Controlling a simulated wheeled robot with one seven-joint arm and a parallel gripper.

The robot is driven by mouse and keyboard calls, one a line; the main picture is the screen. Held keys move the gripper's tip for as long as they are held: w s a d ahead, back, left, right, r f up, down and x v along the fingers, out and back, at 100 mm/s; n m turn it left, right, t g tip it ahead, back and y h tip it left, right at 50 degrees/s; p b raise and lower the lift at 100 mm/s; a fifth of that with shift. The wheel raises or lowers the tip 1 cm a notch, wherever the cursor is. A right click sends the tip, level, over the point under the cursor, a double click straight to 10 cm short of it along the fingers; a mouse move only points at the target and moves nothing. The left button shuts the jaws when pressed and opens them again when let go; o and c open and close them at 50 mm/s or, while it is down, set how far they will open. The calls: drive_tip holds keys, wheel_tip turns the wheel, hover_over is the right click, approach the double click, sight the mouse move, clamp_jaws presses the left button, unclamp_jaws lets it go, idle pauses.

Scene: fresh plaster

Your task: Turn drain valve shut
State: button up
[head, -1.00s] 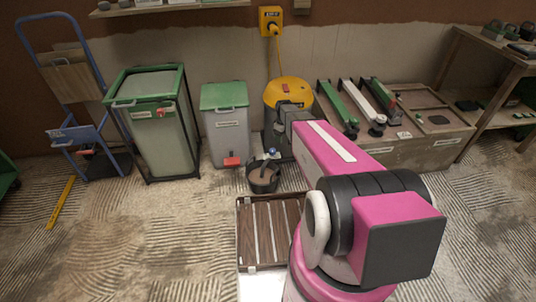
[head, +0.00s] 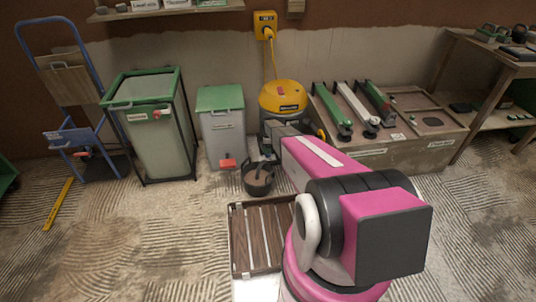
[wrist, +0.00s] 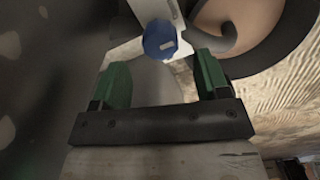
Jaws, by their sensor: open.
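The drain valve's blue knob (wrist: 160,38) shows in the wrist view, on a pale bracket-like piece beside a curved dark part. My gripper (wrist: 160,63) is open, with its two green-padded fingers on either side of and just short of the knob. Nothing is between the fingers. The yellow and dark vacuum (head: 283,97) stands against the wall in the head view. My arm covers its lower front and the valve there. A black bucket (head: 258,187) with brown content stands on the floor in front of the vacuum. My gripper is mostly hidden in the head view.
A grey bin with a green lid (head: 222,130) stands left of the vacuum. A low wooden bench (head: 395,150) with several tools stands to the right. A slatted wooden tray (head: 238,245) lies in front, near my arm. The floor at left is mostly clear.

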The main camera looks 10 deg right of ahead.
wheel_tip(320, 180, down, 6)
drive_tip(key=shift+r, duration=0.2)
drive_tip(key=c, duration=0.9)
drive_tip(key=shift+c, duration=0.2)
drive_tip(key=m, duration=0.4)
drive_tip(key=shift+m, duration=0.3)
drive_tip(key=m, duration=0.4)
drive_tip(key=shift+r+m, duration=0.1)
drive_tip(key=shift+m, duration=0.2)
drive_tip(key=m, duration=0.4)
drive_tip(key=shift+m, duration=0.3)
drive_tip(key=shift+a+m, duration=0.1)
drive_tip(key=shift+m, duration=2)
